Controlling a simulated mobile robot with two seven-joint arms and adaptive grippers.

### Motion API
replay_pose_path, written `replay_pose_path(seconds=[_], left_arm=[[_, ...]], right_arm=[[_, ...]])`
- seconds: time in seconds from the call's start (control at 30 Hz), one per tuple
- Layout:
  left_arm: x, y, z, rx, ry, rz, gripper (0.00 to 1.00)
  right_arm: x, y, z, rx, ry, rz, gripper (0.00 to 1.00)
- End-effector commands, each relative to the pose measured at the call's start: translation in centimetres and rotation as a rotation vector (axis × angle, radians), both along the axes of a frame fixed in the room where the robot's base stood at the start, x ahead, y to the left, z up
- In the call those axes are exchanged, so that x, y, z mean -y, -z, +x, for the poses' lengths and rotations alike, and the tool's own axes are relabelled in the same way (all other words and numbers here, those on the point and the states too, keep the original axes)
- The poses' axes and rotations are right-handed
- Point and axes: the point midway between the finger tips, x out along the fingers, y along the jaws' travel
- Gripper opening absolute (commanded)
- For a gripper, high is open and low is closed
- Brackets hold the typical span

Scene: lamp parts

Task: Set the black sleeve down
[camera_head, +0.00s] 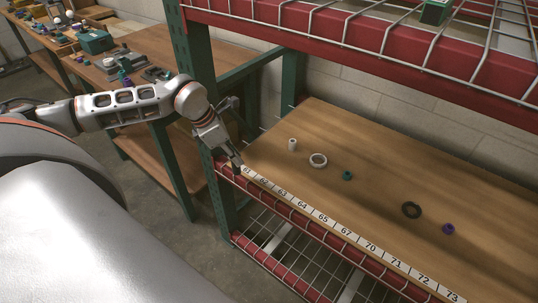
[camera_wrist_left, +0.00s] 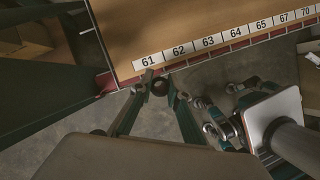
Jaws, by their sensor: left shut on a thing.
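My left gripper (camera_head: 238,165) is at the left end of the wooden shelf, by its front edge near label 61. In the left wrist view its fingertips (camera_wrist_left: 160,84) are shut on a small dark round piece, the black sleeve (camera_wrist_left: 160,88). The sleeve appears at the shelf's front edge below label 61; whether it touches the shelf cannot be told. In the head view the fingers mostly hide it. My right gripper (camera_wrist_left: 228,115) seems to show at the right of the left wrist view, its jaw state unclear.
A green post (camera_head: 205,100) stands close to my left arm. The red upper shelf (camera_head: 380,50) overhangs.

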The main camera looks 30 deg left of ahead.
Motion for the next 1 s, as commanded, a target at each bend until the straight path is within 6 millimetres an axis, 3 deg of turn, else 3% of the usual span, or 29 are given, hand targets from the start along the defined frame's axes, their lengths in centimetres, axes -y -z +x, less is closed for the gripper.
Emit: replay_pose_path(seconds=[0.3,0.5,0.67,1.0], left_arm=[[4.2,-0.3,6.2,0.004,-0.001,-0.004,0.0],[6.0,-0.1,8.9,0.001,0.0,-0.002,0.0],[6.4,0.1,9.5,-0.001,0.0,0.001,0.0],[6.3,3.6,9.4,-0.002,-0.001,0.001,0.0]], right_arm=[[-0.1,-0.6,0.1,0.003,0.001,0.005,0.4],[-0.1,-0.6,0.0,-0.001,0.001,0.005,0.4],[-0.2,-0.7,0.0,-0.001,0.002,0.006,0.4],[-0.3,-0.9,0.1,0.003,0.002,0.008,0.4]])
